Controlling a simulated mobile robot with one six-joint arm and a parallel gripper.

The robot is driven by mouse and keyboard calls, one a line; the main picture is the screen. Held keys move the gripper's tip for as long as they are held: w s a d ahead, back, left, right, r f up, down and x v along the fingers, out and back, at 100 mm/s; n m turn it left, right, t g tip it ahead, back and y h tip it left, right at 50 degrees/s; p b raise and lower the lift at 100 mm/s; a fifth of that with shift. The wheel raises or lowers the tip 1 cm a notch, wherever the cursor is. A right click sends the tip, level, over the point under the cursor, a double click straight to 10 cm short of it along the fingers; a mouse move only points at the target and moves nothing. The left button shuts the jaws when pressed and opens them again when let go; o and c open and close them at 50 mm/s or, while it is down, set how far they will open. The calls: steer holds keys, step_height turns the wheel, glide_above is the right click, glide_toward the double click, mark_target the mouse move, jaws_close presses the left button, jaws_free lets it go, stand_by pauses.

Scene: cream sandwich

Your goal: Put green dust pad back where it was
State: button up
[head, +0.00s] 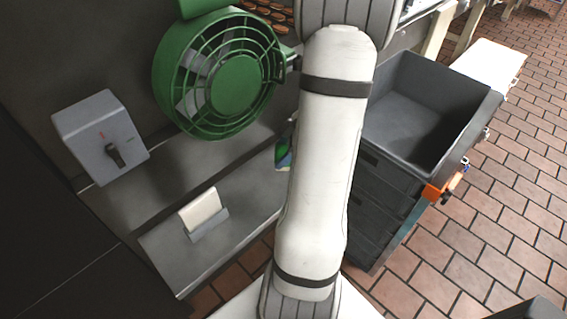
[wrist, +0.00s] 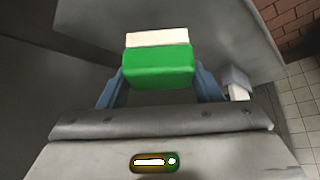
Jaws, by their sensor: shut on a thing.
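The green dust pad (wrist: 158,68) is between the two blue-grey fingers of my gripper (wrist: 159,78) in the wrist view. The gripper is shut on it. A cream layer (wrist: 158,38) shows along the pad's far edge. In the head view a small part of the green pad (head: 282,148) shows left of my white arm, which hides the rest of it and most of the gripper. A cream block (head: 201,207) sits in a small grey holder (head: 208,226) on the metal surface at the lower left.
A green caged fan (head: 220,75) stands behind the metal surface (head: 165,262). A grey switch box (head: 101,135) is at the left. A dark grey open crate (head: 405,130) stands right of my arm, with an orange clip (head: 436,191) near its corner. Tiled floor lies open at the right.

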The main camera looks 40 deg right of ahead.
step_height(320, 180, down, 5)
steer(key=shift+r+b, duration=0.1)
steer(key=shift+b, duration=0.7)
steer(key=shift+w+f, duration=0.2)
steer(key=shift+r, duration=0.15)
steer(key=o, duration=0.9)
steer(key=p+v, duration=0.3)
steer(key=v, duration=0.9)
